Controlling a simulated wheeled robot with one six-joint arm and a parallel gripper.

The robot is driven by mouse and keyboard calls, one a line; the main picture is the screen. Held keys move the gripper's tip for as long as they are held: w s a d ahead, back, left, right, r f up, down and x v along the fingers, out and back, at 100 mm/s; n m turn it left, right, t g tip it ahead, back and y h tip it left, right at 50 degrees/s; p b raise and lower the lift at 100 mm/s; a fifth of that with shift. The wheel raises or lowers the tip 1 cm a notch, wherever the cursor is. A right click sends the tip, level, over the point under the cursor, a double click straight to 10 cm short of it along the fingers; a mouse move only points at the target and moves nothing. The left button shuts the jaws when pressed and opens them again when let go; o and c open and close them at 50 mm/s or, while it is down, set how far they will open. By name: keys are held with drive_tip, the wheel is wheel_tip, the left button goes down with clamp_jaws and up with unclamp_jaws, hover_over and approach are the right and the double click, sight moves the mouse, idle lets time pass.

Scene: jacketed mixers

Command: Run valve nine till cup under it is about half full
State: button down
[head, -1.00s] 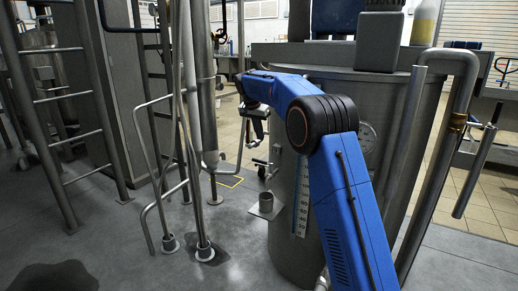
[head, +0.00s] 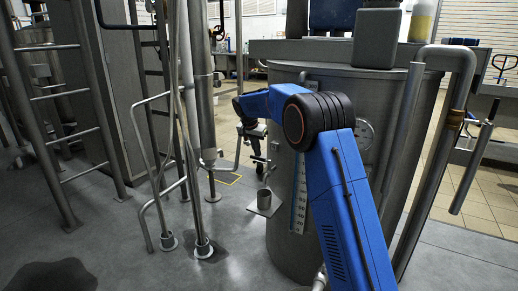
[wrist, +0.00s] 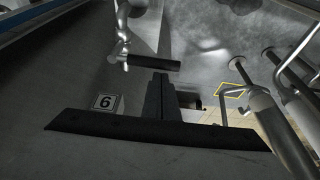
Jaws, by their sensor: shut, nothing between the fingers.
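A metal tap (wrist: 122,45) with a dark bar-like handle (wrist: 155,65) is beyond the fingertips. A number plate (wrist: 106,102) left of the fingers reads as 6 in this view; its true orientation is unclear. The cup cannot be made out in the wrist view.
Several upright pipes (head: 190,120) stand left of the tank, close to my forearm. A ladder (head: 80,115) is farther left. A scale strip (head: 299,195) and a round gauge (head: 364,134) are on the tank. Yellow floor marking (wrist: 230,89) lies between pipes and tank.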

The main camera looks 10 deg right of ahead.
drive_tip(key=shift+s+a, duration=0.1)
idle(0.3)
drive_tip(key=shift+s+a+n+y, duration=0.4)
drive_tip(key=shift+s+a+n, duration=0.2)
drive_tip(key=shift+n, duration=0.6)
drive_tip(key=shift+s+a, duration=0.3)
drive_tip(key=shift+s, duration=0.1)
drive_tip(key=shift+w, duration=0.1)
